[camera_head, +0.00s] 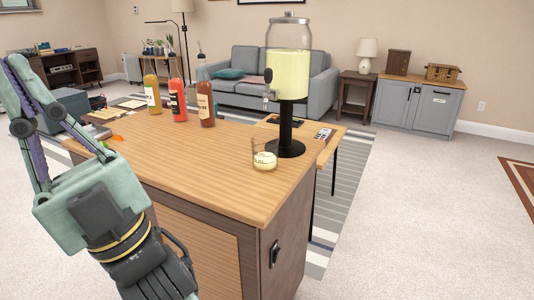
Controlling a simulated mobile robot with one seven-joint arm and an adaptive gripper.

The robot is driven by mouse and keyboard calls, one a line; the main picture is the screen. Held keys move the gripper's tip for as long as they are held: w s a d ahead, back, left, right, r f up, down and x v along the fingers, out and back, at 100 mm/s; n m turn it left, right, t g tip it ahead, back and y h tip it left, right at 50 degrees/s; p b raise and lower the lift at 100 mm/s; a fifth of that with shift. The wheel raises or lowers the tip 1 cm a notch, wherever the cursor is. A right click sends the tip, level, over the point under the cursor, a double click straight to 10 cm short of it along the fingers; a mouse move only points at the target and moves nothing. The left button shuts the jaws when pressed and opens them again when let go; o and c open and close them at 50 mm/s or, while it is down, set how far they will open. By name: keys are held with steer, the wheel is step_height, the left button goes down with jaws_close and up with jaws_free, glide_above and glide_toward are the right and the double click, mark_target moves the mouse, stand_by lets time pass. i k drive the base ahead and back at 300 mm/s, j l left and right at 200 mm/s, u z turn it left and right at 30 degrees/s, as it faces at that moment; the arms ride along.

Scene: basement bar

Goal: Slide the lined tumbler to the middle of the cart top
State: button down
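The tumbler (264,157) is a small clear glass with a pale yellow lower part and faint dark markings. It stands upright near the right edge of the wooden cart top (195,165), just in front of the drink dispenser's black base. The middle of the cart top lies to its left. My gripper (12,62) is at the far left of the view, well apart from the tumbler, with its fingers pointing up and left. The finger ends reach the frame edge, so its opening is unclear. I see nothing held in it.
A dispenser (288,75) of yellow drink stands behind the tumbler. Three bottles, yellow (152,92), red (178,98) and brown (206,100), stand along the cart's back edge. The cart top's middle and front are clear. A sofa (240,80) is farther back.

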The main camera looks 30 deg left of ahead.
mark_target(265, 147)
steer(key=i+l+u, duration=0.1)
steer(key=i+l, duration=0.55)
steer(key=i, duration=0.15)
